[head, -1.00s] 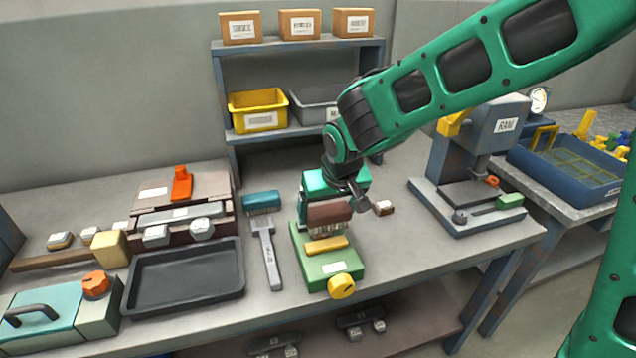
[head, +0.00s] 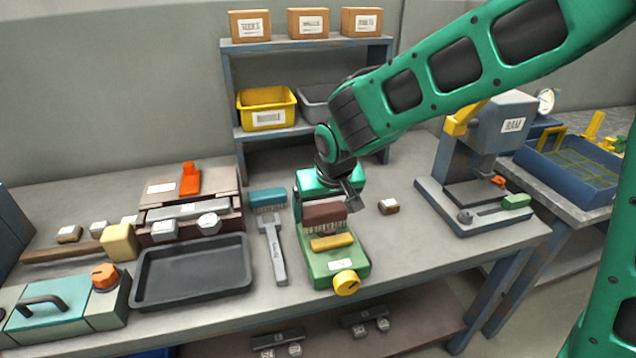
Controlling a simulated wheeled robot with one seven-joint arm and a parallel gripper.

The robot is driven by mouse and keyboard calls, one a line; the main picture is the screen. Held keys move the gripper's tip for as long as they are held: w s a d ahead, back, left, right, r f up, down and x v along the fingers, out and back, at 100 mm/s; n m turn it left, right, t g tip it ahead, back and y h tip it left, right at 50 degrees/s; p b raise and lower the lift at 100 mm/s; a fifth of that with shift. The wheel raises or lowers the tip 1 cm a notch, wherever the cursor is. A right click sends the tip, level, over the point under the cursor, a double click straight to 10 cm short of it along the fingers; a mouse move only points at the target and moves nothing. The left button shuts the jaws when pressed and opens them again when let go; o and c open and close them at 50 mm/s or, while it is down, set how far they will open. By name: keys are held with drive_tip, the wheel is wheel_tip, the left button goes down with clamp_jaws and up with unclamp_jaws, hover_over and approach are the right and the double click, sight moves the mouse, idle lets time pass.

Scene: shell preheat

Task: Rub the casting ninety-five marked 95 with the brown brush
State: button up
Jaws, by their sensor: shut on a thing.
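The brown brush (head: 324,214) is in my gripper (head: 326,200), bristles down, over the back part of a green fixture (head: 335,266) with a yellow bar and yellow knob. My fingertips are mostly hidden behind the brush. I cannot tell whether the bristles touch anything beneath them. No 95 is readable on any casting. A small brown block with a pale top (head: 389,206) sits right of the fixture. Small pale-topped castings (head: 98,228) stand in a row at the left, and two more (head: 208,223) sit in front of the brown unit.
A blue brush (head: 268,200) and a grey long-handled tool (head: 275,252) lie left of the fixture. A black tray (head: 192,297) lies farther left. A press (head: 487,140) stands at right, with a blue bin (head: 570,168) beyond. A shelf (head: 308,130) stands behind.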

drive_tip(key=shift+a, duration=0.15)
drive_tip(key=shift+w+d, duration=0.2)
drive_tip(key=shift+d, duration=0.55)
drive_tip(key=shift+w+d, duration=0.2)
drive_tip(key=shift+d, duration=0.55)
drive_tip(key=shift+a, duration=0.25)
drive_tip(key=shift+s+a, duration=0.2)
drive_tip(key=shift+a, duration=0.4)
drive_tip(key=shift+s+a, duration=0.2)
drive_tip(key=shift+a, duration=0.4)
drive_tip(key=shift+a+r, duration=0.15)
drive_tip(key=shift+a, duration=0.1)
drive_tip(key=shift+r, duration=3.9)
